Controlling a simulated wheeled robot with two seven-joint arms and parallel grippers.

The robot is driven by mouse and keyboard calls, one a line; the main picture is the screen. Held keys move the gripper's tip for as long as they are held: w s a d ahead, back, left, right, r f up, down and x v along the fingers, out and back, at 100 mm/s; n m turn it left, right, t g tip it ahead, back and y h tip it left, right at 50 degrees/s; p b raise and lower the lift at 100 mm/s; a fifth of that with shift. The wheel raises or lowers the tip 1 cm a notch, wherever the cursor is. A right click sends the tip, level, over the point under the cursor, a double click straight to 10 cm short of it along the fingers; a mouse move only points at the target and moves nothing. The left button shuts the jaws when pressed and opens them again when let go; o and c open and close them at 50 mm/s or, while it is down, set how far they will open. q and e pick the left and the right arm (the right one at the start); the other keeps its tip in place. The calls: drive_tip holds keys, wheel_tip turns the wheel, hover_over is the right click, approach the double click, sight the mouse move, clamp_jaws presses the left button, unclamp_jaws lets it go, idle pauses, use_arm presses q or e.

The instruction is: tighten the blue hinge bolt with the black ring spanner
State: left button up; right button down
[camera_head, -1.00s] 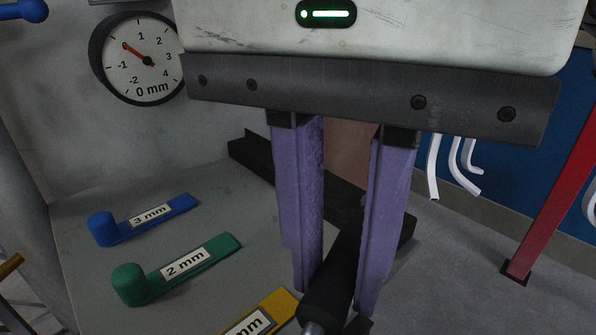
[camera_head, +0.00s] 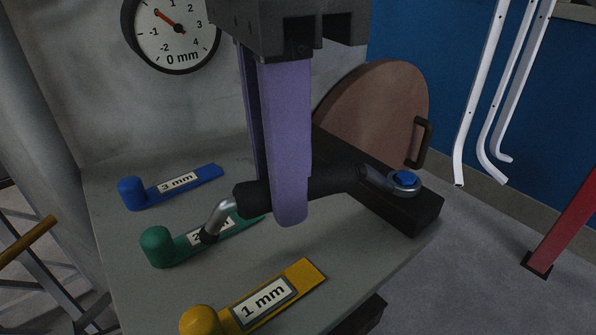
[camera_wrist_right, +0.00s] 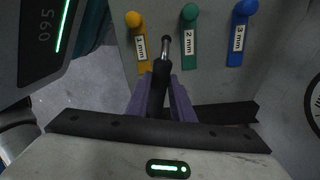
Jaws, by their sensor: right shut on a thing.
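My right gripper (camera_head: 273,196) has purple fingers shut on the black handle of the ring spanner (camera_head: 330,182). The right wrist view also shows the black handle (camera_wrist_right: 160,76) between the fingers. The spanner lies nearly level above the grey bench, its metal ring at the right end and a bent metal end at the left. The ring appears to sit around the blue hinge bolt (camera_head: 404,178), on a dark bar (camera_head: 405,214). The bolt's lower part is hidden. My left gripper is in neither current view.
A brown round disc (camera_head: 375,110) with a dark handle stands behind the bar. Blue 3 mm (camera_head: 185,182), green 2 mm (camera_head: 160,246) and yellow 1 mm (camera_head: 310,277) tagged pieces lie on the bench (camera_head: 120,215). A gauge (camera_head: 185,42) labelled 0 mm is behind. White hooks hang right.

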drive_tip(key=shift+w+a+m, duration=0.25)
drive_tip(key=shift+w+m, duration=0.15)
drive_tip(key=shift+w, duration=0.05)
drive_tip(key=shift+w+a+m, duration=0.2)
drive_tip(key=shift+w+m, duration=0.2)
drive_tip(key=shift+w, duration=0.05)
drive_tip(key=shift+d, duration=0.15)
